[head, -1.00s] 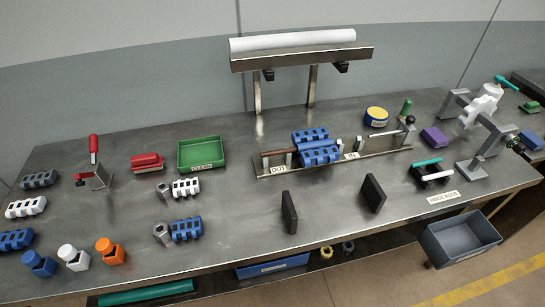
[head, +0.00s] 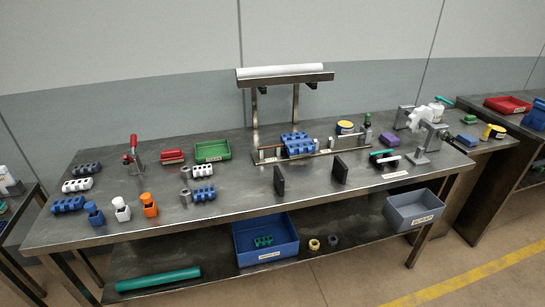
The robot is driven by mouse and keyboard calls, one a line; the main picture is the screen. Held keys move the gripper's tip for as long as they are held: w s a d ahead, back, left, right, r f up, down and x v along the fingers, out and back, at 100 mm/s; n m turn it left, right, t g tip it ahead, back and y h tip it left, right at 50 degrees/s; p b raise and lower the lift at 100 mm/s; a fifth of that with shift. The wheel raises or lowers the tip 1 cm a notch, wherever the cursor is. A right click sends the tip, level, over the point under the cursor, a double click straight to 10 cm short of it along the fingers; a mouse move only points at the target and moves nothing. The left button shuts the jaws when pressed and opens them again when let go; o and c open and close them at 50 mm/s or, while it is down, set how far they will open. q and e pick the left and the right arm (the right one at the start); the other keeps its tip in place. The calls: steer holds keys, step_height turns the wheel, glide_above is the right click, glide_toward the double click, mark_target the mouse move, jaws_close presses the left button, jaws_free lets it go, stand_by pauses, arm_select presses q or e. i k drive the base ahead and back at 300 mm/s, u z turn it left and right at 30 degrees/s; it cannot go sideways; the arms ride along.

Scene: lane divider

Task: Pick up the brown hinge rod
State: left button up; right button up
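A thin brown rod (head: 270,148) shows at the left end of the fixture (head: 325,153) on the workbench, beside the blue hinge block (head: 297,144). It is small here and its far end is hidden by the block, so I cannot tell how far it goes in. A rod rack (head: 384,158) stands to the right on the bench, with a teal rod (head: 381,152) and a pale rod (head: 389,161). A dark rod there is hard to make out. Neither of my grippers is in view.
Two black upright plates (head: 279,181) (head: 339,170) stand in front of the fixture. A green tray (head: 212,151) and several hinge blocks lie to the left. A grey bin (head: 413,208) hangs at the front right. The floor in front is clear.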

mark_target(270, 146)
steer(key=u, duration=0.35)
steer(key=i, duration=0.65)
steer(key=u, duration=0.35)
